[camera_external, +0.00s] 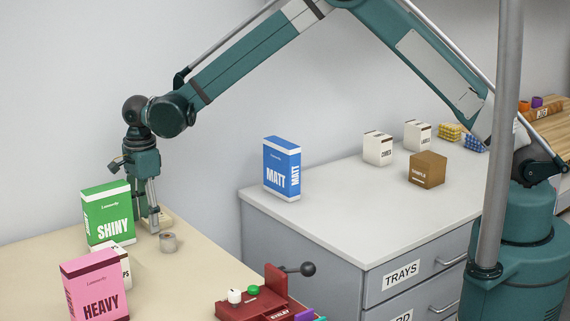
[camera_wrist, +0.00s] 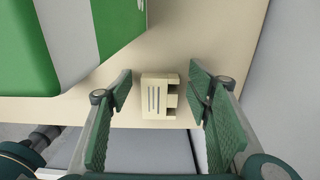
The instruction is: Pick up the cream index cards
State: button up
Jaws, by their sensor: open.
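A small cream block with dark parallel lines on top and brownish notches on its right side, apparently the index cards (camera_wrist: 152,96), lies on the cream tabletop in the wrist view. It lies between my open gripper's fingers (camera_wrist: 160,92), with a gap on both sides. In the external view my gripper (camera_external: 147,220) points down over the table beside the green SHINY box (camera_external: 107,212). A cream piece, probably the same cards (camera_external: 165,217), shows just behind the fingers, partly hidden by them.
The green box (camera_wrist: 75,40) is close at the upper left of the wrist view. A pink HEAVY box (camera_external: 95,288) and a red vise-like device (camera_external: 255,303) are nearer the camera. A blue MATT box (camera_external: 281,170) stands on the grey cabinet.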

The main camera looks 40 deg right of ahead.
aim_at(147, 221)
jog(key=c, duration=1)
jog(key=shift+r, duration=0.15)
jog(key=shift+r, duration=4.85)
